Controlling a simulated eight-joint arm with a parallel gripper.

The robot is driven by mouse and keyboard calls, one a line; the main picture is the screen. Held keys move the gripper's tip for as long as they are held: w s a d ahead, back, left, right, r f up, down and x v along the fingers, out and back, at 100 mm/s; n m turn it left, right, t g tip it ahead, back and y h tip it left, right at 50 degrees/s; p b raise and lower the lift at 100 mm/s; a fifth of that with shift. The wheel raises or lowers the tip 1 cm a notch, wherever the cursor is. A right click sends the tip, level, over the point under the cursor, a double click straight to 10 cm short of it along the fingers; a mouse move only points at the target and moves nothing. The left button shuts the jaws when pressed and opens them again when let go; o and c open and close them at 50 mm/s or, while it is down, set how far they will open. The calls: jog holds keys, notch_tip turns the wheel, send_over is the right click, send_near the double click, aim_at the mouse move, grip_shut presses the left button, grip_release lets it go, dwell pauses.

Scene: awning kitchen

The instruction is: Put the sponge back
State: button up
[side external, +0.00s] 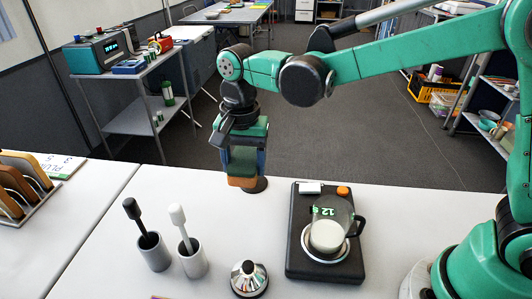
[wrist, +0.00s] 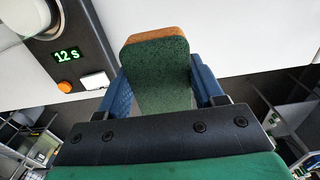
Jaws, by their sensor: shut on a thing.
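My gripper (side external: 246,166) is shut on a sponge (side external: 241,182) with an orange-brown face and a dark green side. In the wrist view the sponge (wrist: 158,75) sits between the two blue fingers of my gripper (wrist: 160,85). In the side view the sponge is near the far edge of the white table (side external: 180,200); whether it touches the table is hard to tell. At the far left a rack (side external: 35,201) holds several upright pieces, yellow and brown.
A black device with a 12 s display (side external: 292,240) carries a glass jug (side external: 328,232), right of my gripper. Two grey cups (side external: 192,262) with brush-like tools and a shiny domed object (side external: 249,279) stand in front. The table's left middle is clear.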

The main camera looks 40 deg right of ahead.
jog(key=w+a+r, duration=0.3)
jog(key=a+r, duration=0.2)
jog(key=r, duration=0.1)
notch_tip(320, 180, up, 4)
send_over(204, 222)
notch_tip(204, 222, down, 20)
jog(key=shift+r, duration=0.25)
jog(key=shift+f, duration=0.15)
jog(key=o, duration=1.3)
jog(key=shift+o, duration=0.2)
